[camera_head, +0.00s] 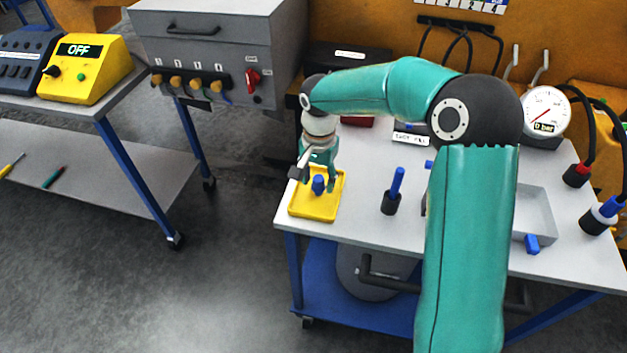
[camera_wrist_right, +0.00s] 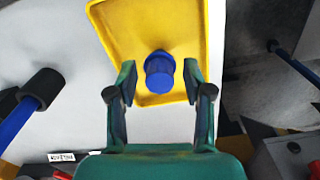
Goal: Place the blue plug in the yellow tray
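The yellow tray (camera_head: 298,211) lies on the white table near its left front corner; its bare floor and rim also show in the right wrist view (camera_wrist_right: 120,25). The blue plug (camera_head: 318,186), a short cylinder with a wider collar, is over the tray area; in the right wrist view the plug (camera_wrist_right: 159,76) appears at the tray, near its edge. My right gripper (camera_head: 319,178) is just above the tray, its fingers open on either side of the plug, with visible gaps in the wrist view. My left gripper is not in view.
A blue rod in a black holder (camera_head: 390,203) stands right of the tray. A grey cabinet (camera_head: 215,50) stands behind left.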

